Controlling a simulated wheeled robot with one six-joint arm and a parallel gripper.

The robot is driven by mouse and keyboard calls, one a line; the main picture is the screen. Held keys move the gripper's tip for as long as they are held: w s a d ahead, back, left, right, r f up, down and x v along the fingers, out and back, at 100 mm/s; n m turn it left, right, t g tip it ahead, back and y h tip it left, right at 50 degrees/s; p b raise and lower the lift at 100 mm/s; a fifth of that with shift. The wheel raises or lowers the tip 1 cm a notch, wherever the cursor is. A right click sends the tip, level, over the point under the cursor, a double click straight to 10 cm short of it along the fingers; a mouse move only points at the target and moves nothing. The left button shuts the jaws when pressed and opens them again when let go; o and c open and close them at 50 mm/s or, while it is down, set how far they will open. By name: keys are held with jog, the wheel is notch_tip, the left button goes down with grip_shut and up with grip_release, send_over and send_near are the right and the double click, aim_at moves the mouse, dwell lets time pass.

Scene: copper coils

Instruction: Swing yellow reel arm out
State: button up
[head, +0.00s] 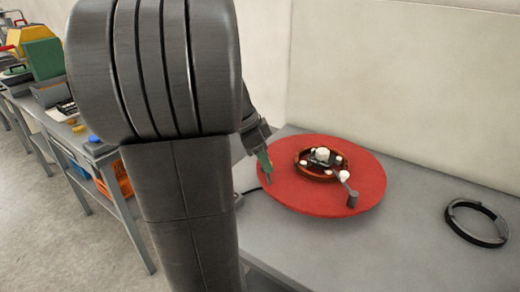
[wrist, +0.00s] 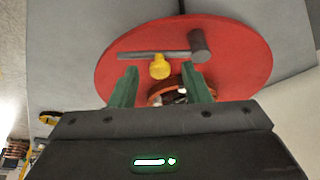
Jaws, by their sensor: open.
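A red round reel plate (head: 285,192) lies on the grey table, with a copper coil (head: 303,170) and several white knobs at its middle. In the wrist view, the yellow knob (wrist: 159,68) sits on a thin grey reel arm (wrist: 135,56) that lies across the red plate (wrist: 240,70), beside a grey post (wrist: 199,46). My gripper (wrist: 159,77) is open; its green fingers are on either side of the yellow knob in the picture. I cannot tell whether they touch it. In the head view, a green finger (head: 264,163) is over the plate's left edge, and no yellow knob shows.
A black ring (head: 477,222) lies on the table right of the plate. A pale wall stands behind. My own arm hides much of the head view's left. A side table (head: 95,150) at left holds boxes and tools. The table in front of the plate is clear.

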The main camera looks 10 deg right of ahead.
jog(key=p+v, duration=0.1)
jog(key=v, duration=1.2)
jog(key=shift+a+r, duration=0.15)
jog(key=shift+r, duration=0.15)
jog(key=b+x, duration=0.1)
jog(key=x, duration=1.3)
jog(key=shift+r, duration=0.1)
